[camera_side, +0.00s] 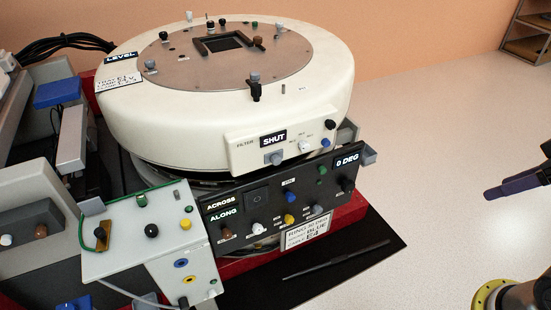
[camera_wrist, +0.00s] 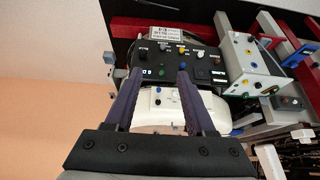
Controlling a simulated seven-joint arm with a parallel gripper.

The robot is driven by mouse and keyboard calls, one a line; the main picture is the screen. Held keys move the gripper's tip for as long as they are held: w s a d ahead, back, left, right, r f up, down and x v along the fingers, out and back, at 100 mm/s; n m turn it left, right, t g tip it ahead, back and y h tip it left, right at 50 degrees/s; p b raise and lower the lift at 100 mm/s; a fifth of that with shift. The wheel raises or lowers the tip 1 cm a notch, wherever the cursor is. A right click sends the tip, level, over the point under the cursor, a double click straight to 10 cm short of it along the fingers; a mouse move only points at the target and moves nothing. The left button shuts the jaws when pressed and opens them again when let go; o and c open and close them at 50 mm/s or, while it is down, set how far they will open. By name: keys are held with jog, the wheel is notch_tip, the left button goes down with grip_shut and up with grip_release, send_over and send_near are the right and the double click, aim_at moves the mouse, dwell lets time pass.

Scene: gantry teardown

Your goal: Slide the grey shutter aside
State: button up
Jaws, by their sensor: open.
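The large cream ring housing (camera_side: 130,125) has a grey metal top with a dark square frame (camera_side: 222,42) around an opening. I cannot tell which part is the grey shutter. My gripper (camera_side: 516,170) is at the right edge of the side view, apart from the housing. In the wrist view my gripper (camera_wrist: 157,75) is open with nothing between its dark purple fingers. The cream plate (camera_wrist: 165,100) shows beyond them.
Below the ring, a black panel (camera_side: 232,222) carries several coloured knobs and a 0 DEG label. A pale control box (camera_side: 130,240) stands front left. A dark tool (camera_side: 335,262) lies on a black mat (camera_side: 385,245). The right of the table (camera_side: 440,130) is clear.

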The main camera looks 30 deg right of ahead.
jog(key=shift+o, duration=0.4)
jog(key=shift+w+r, duration=0.15)
jog(key=shift+w, duration=0.15)
jog(key=w+a+r+m+t, duration=0.1)
jog(key=w+r+t, duration=0.5)
jog(key=w, duration=0.4)
jog(key=w+a+r+m+t, duration=0.1)
jog(key=w+r+t, duration=0.3)
jog(key=w+r, duration=0.5)
jog(key=w+a+f+m+t+h, duration=0.2)
jog(key=w+f+t, duration=0.1)
jog(key=w, duration=0.9)
jog(key=w+a+f+h, duration=0.1)
jog(key=w+a+f, duration=0.15)
jog(key=f, duration=0.25)
jog(key=n+y, duration=0.3)
jog(key=n, duration=0.4)
send_near(278, 163)
jog(key=shift+g, duration=0.3)
jog(key=w, duration=0.9)
jog(key=shift+r, duration=0.3)
